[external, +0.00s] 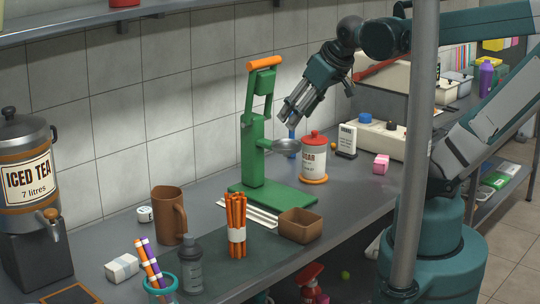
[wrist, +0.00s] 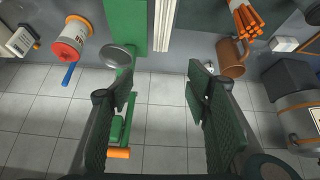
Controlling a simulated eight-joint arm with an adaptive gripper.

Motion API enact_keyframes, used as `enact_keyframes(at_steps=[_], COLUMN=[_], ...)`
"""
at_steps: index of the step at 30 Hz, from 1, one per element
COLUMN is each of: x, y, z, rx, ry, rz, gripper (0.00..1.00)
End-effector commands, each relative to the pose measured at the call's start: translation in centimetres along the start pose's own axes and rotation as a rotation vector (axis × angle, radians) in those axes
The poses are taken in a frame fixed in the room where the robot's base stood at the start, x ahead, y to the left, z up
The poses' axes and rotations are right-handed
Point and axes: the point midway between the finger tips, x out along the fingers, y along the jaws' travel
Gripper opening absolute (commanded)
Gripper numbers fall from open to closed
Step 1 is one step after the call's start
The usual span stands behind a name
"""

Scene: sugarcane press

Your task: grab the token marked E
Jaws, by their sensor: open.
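I cannot make out a token marked E in either view. My gripper (external: 291,117) is open and empty. It is tilted down to the left, high beside the green press (external: 252,150) and above the counter. In the wrist view, my gripper (wrist: 155,90) has its two fingers wide apart, with wall tiles between them. The press shows at the left of the fingers there (wrist: 121,30). A small white item with a dark mark (external: 145,214) lies by the brown mug (external: 168,215); its marking is too small to read.
A white jar with a red lid (external: 313,158) stands right of the press. The orange cane bundle (external: 236,222), brown box (external: 300,225), grey bottle (external: 190,264) and pen cup (external: 161,287) crowd the front. An iced tea dispenser (external: 28,180) stands left. A metal pole (external: 410,150) crosses the view.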

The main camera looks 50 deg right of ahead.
Motion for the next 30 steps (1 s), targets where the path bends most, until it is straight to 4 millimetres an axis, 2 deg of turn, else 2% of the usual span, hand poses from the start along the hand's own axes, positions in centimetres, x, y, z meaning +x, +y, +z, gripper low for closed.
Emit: enact_keyframes(at_steps=[14,30], x=[2.3,7.0], y=[-1.8,-4.8], z=[-5.9,-12.0], rx=[-0.243,-0.528], ry=[-0.082,-0.17], rz=[-0.038,-0.099], gripper=[0.48,0.48])
